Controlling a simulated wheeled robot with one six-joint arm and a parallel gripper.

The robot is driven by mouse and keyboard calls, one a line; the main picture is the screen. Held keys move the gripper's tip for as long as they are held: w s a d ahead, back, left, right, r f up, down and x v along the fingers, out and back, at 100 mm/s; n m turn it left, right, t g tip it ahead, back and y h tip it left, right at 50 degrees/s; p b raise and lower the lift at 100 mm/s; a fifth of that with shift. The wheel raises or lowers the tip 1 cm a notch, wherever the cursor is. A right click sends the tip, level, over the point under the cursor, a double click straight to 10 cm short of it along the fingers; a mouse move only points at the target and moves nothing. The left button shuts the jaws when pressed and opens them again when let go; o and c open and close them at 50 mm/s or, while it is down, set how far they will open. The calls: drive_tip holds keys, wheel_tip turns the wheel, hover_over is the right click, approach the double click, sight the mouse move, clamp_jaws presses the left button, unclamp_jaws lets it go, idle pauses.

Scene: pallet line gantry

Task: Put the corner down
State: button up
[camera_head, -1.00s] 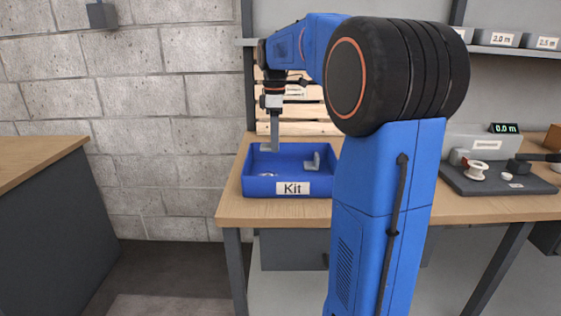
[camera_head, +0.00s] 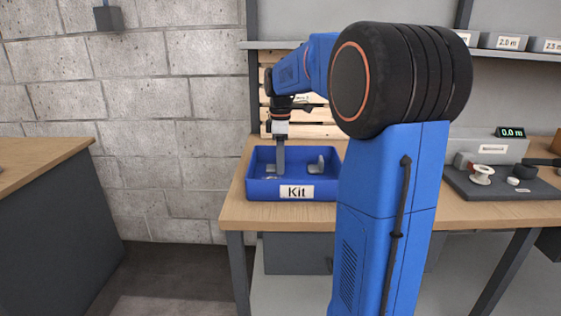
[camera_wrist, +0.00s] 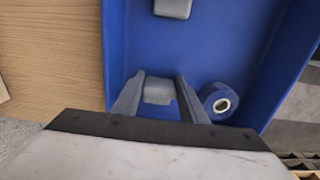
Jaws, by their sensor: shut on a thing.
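A grey corner (camera_wrist: 157,91) is between the two fingers of my gripper (camera_wrist: 160,92), which is shut on it. In the head view my gripper (camera_head: 280,172) points straight down inside the blue tray labelled Kit (camera_head: 259,189), and the held corner (camera_head: 272,168) shows beside the fingers. The corner is low in the tray; I cannot tell if it touches the floor. A second grey corner (camera_head: 317,166) stands in the tray to the right. It shows at the top of the wrist view (camera_wrist: 173,7).
A blue roll with a pale core (camera_wrist: 222,104) lies in the tray close to my right finger. The tray sits on a wooden bench (camera_head: 235,205). Tray floor (camera_wrist: 215,45) between the corners is clear.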

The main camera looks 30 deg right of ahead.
drive_tip(key=o, duration=1)
wheel_tip(320, 180, up, 12)
drive_tip(key=shift+r, duration=0.15)
